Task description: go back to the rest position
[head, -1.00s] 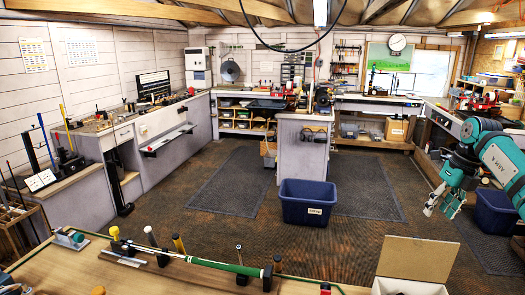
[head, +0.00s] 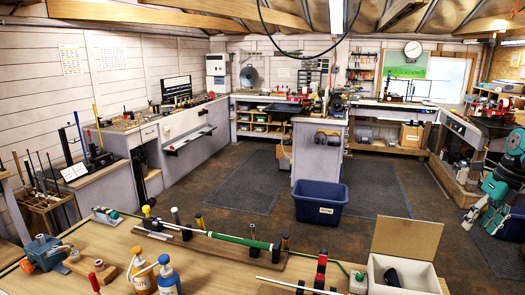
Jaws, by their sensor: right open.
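My right gripper (head: 474,216) is open and empty at the right side of the head view, with its teal arm folded low near the right edge. It hangs clear of the bench and touches nothing that I can see. My left gripper and left arm are out of view. A golf club with a green grip (head: 241,239) lies across dark supports on the wooden bench (head: 215,272), apart from my gripper.
An open box (head: 420,288) with a dark object inside stands at the bench's right. Bottles (head: 168,276) and a blue vise (head: 45,250) sit at the left. Beyond the bench, a blue bin (head: 320,207) stands on the floor, with open floor around it.

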